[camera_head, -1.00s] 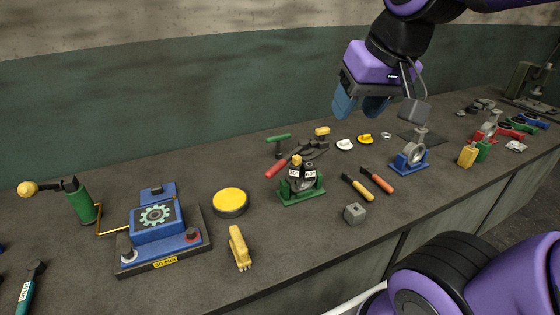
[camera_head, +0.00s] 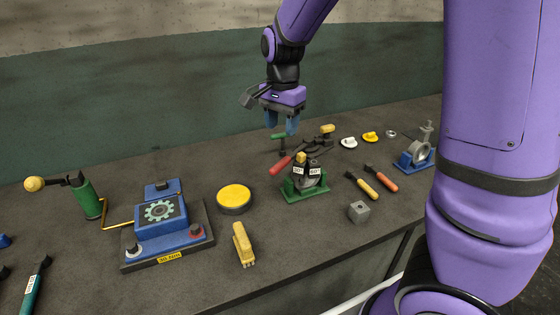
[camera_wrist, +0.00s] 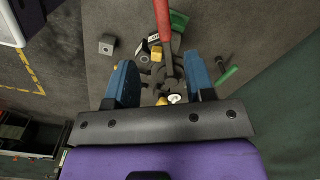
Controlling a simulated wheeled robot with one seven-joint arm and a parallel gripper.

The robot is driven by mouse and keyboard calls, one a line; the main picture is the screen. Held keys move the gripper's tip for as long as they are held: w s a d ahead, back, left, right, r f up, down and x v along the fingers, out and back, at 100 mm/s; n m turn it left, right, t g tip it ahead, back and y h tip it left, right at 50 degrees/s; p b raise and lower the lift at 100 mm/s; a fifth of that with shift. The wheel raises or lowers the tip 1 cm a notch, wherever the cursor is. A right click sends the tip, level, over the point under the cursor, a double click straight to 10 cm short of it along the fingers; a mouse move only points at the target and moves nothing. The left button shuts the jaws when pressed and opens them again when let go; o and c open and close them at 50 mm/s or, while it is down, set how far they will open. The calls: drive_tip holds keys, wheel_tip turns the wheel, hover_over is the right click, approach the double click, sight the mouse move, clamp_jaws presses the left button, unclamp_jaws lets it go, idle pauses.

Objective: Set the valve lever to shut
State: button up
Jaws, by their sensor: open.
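The valve casting with a green base (camera_head: 306,193) and dark body stands mid-bench. It has two white labels too small to read and a yellow-tipped upright part (camera_head: 300,158). A red handle (camera_head: 281,165) joined to dark metal linkage lies beside it; I cannot tell whether it belongs to the valve. The red handle (camera_wrist: 162,22) and yellow tip (camera_wrist: 157,53) also show in the wrist view, beyond my fingers. My gripper (camera_head: 282,123) is open, fingers down, above and behind the valve. In the wrist view my gripper (camera_wrist: 159,68) has no object held between its fingers.
A green T-handle (camera_head: 278,136) stands behind the valve. A blue-based casting (camera_head: 415,162) is to the right, partly near my arm. Screwdrivers (camera_head: 362,186), a grey block (camera_head: 359,211), a yellow disc (camera_head: 234,197) and a yellow brush (camera_head: 243,243) lie around. Bench front is mostly clear.

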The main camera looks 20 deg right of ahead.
sight(280, 163)
drive_tip(key=f, duration=1.1)
drive_tip(key=shift+w+a+f, duration=0.1)
drive_tip(key=shift+w+f, duration=0.15)
drive_tip(key=shift+w, duration=0.05)
clamp_jaws()
